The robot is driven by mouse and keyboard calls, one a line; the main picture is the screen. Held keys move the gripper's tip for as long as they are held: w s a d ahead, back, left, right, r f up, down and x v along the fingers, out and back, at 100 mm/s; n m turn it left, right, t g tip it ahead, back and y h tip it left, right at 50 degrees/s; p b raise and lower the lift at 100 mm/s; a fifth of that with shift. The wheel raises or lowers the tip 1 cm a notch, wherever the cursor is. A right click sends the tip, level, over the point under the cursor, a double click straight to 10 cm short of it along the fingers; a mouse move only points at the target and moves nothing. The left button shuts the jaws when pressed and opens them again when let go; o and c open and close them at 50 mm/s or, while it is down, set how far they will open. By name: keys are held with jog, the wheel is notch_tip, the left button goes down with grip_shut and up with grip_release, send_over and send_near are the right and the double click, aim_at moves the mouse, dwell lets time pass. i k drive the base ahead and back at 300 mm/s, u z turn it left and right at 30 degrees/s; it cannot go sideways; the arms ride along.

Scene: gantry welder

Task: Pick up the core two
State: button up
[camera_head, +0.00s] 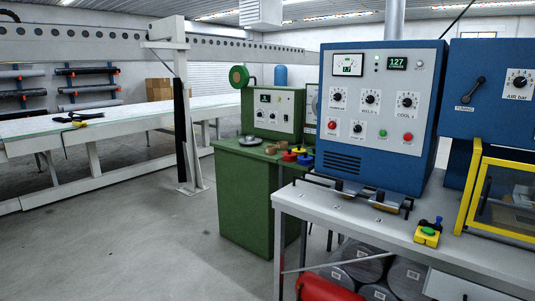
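No object marked as core two can be made out. Small brown pieces (271,149), possibly cores, sit on top of the green cabinet (243,205), beside a grey round dish (250,140). Red, yellow and blue pieces (290,156) lie near them at the cabinet's right edge. They are too small to tell exact shapes or labels. My gripper is not in view.
A grey table (450,255) carries a blue control box (382,110) and a yellow-framed case (500,200). Grey rolls (365,265) and a red rounded object (325,288) are beneath. A gantry post (187,120) stands left. Floor (120,240) is clear.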

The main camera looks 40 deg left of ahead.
aim_at(282, 145)
jog(key=u, duration=1.9)
jog(key=i, duration=3.8)
jog(key=z, duration=0.95)
jog(key=i, duration=1)
jog(key=z, duration=0.5)
